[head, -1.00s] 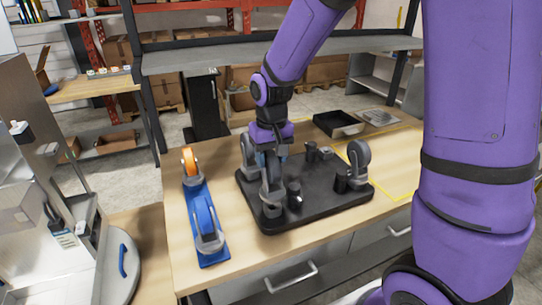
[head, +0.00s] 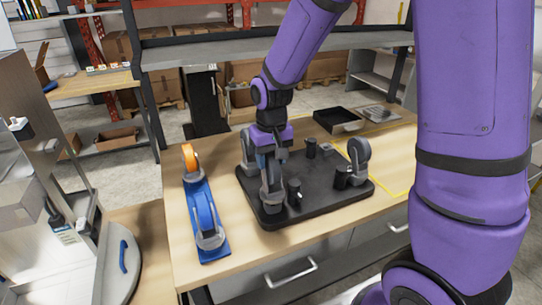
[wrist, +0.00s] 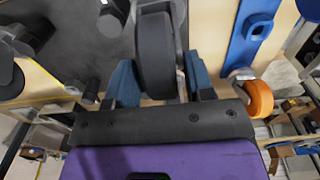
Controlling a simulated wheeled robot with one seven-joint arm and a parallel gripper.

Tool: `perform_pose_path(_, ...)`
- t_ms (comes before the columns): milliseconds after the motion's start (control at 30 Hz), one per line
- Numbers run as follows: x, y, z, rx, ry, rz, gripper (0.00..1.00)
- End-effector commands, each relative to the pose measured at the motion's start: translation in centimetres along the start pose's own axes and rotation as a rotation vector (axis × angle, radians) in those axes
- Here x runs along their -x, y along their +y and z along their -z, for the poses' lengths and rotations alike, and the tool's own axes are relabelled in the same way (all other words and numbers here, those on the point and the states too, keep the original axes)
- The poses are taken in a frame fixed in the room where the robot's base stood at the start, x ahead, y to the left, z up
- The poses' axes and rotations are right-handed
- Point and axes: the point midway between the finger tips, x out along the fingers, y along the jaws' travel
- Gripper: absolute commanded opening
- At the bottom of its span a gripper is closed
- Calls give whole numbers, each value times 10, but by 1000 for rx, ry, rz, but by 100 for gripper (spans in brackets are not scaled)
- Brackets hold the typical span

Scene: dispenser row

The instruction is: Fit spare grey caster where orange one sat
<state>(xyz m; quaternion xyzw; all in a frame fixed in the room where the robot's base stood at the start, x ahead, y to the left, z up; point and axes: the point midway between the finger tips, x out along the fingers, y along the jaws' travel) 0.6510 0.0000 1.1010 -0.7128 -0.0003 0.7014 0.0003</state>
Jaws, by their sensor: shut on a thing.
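My gripper (head: 270,165) is shut on a grey caster (head: 270,187) above the near left corner of a black base plate (head: 320,203). In the wrist view the caster's dark wheel (wrist: 155,55) sits between my blue fingers. Its foot is low at the corner; I cannot tell whether it is fully seated. The orange caster (head: 189,158) stands at the far end of a blue holder (head: 213,254) to the left; it also shows in the wrist view (wrist: 258,98). A caster with a blue wheel (head: 206,217) stands at the holder's near end.
Other grey casters stand at the plate's back left (head: 246,146) and right (head: 359,157). Black posts, one with a silver lever (head: 294,190), rise from the plate. A black tray (head: 338,121) lies behind it. Bare wooden table (head: 243,240) lies between holder and plate.

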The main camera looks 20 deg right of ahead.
Motion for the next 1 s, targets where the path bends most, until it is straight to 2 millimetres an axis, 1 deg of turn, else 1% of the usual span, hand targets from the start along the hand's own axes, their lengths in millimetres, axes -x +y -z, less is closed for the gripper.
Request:
perform_pose_path(933, -20, 0, 0, 0, -1, 0, 14)
perform_pose_path(967, -20, 0, 0, 0, -1, 0, 51)
perform_pose_path(1000, -20, 0, 0, 0, -1, 0, 60)
